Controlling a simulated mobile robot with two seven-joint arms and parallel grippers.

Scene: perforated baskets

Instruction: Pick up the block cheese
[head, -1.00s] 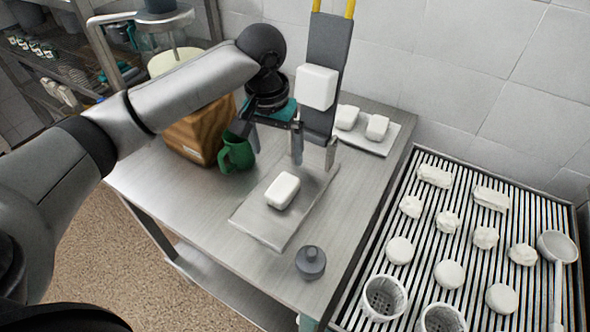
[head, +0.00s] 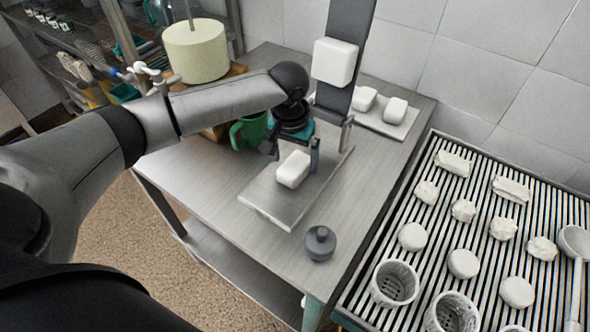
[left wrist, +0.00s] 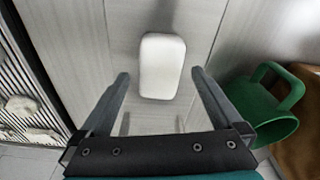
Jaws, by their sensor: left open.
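A white block cheese (head: 293,170) with rounded edges lies on a flat metal plate (head: 262,200) on the steel table. In the left wrist view the block cheese (left wrist: 161,66) is centred just past the fingertips, roughly between their lines. My left gripper (head: 294,152) is over the plate, close to the block in the head view. In the left wrist view my left gripper (left wrist: 160,76) has its fingers spread wide with nothing between them. My right gripper is not in view.
A green mug (head: 250,131) stands left of the gripper. A dark grey weight (head: 320,243) sits near the table's front edge. Two more white blocks lie on a tray (head: 385,121) behind. A slatted rack (head: 436,205) with cheeses and perforated baskets is at right.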

